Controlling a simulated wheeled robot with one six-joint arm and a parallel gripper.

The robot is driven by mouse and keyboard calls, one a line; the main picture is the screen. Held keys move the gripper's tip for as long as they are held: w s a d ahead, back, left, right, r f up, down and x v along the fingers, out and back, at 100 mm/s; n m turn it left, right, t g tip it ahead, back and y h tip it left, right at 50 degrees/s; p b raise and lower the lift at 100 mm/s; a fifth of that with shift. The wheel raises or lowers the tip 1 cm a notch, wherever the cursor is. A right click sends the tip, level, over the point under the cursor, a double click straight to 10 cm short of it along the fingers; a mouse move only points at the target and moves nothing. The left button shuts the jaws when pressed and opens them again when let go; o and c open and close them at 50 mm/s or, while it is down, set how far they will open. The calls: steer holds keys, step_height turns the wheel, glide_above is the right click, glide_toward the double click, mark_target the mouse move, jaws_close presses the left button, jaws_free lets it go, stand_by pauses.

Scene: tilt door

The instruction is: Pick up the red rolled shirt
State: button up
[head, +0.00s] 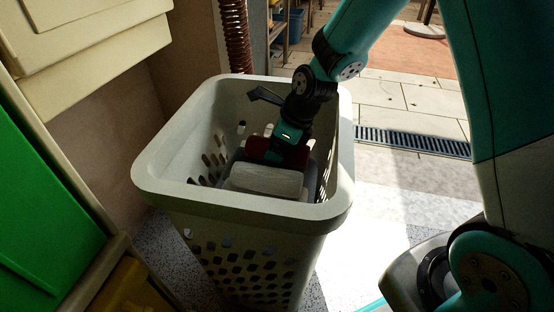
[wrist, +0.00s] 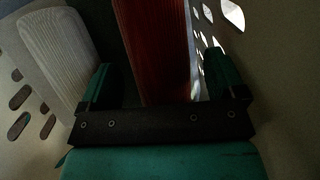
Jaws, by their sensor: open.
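The red rolled shirt (head: 264,149) lies in the laundry basket (head: 165,190), behind a white rolled cloth (head: 266,181). My gripper (head: 291,150) reaches down inside the basket at the shirt and covers its right part in the head view. In the wrist view the red shirt (wrist: 155,45) stretches away between the two open fingers of my gripper (wrist: 160,85). I see a gap on each side of the shirt, with the white cloth (wrist: 58,55) outside the left finger. I cannot tell how deep the fingers reach beside the shirt.
The basket's perforated walls surround my gripper, and its right wall (wrist: 240,60) is close to the right finger. A green panel (head: 45,215) and beige cabinet (head: 100,50) stand to the left. A floor drain grate (head: 415,141) and open floor lie to the right.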

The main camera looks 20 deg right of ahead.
steer(key=shift+w+a+f, duration=0.1)
steer(key=shift+a+f, duration=0.05)
steer(key=shift+f, duration=0.35)
steer(key=shift+r, duration=0.15)
steer(key=c, duration=1.1)
